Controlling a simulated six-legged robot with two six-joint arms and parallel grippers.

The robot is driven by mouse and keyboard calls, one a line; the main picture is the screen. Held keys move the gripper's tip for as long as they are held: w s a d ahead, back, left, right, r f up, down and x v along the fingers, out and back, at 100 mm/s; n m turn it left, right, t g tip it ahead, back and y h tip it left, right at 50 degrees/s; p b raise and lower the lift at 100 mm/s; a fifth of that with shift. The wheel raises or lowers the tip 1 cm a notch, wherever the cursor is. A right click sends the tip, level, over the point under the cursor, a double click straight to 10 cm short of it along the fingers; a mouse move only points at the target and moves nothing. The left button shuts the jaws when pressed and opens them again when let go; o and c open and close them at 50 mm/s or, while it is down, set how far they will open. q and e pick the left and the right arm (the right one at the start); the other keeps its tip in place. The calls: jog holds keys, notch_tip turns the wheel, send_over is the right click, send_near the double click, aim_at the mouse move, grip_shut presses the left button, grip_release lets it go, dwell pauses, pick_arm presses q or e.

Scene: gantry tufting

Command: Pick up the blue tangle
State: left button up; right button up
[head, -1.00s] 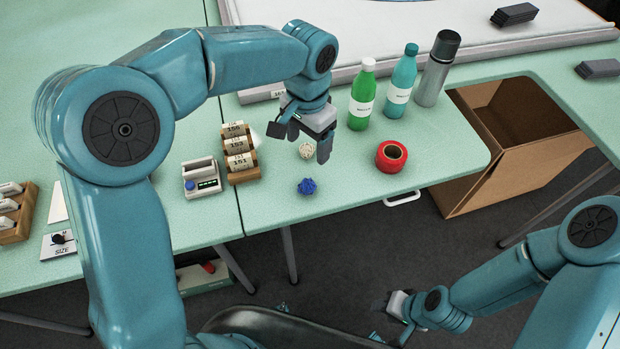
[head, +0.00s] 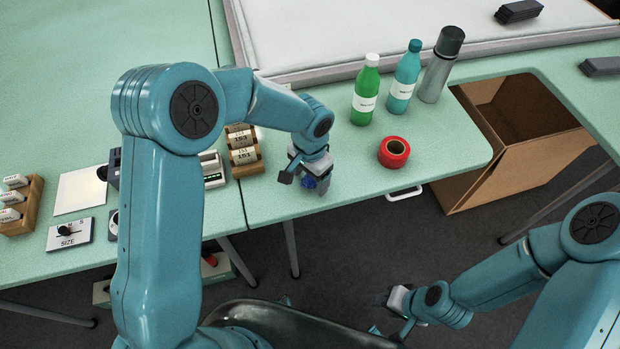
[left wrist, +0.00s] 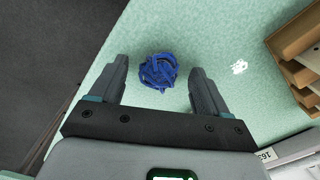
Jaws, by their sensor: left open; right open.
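The blue tangle (left wrist: 158,72) lies on the pale green table, between the open fingers of my left gripper (left wrist: 156,85) in the left wrist view, with a gap on each side. In the head view my left gripper (head: 311,183) is over the tangle (head: 316,184) and hides part of it. I cannot tell how high above the table the fingertips are. My right gripper (head: 400,300) is open and empty, low at the front and away from the table.
A red tape roll (head: 393,152) sits right of my left gripper. Behind it stand a green bottle (head: 366,92), a teal bottle (head: 404,80) and a grey flask (head: 440,68). A wooden rack (head: 246,168) is to the left. The table's front edge is close.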

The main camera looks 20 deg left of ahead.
pick_arm(q)
jog(key=shift+s+r, duration=0.1)
jog(key=shift+s, duration=0.05)
jog(key=c, duration=1.1)
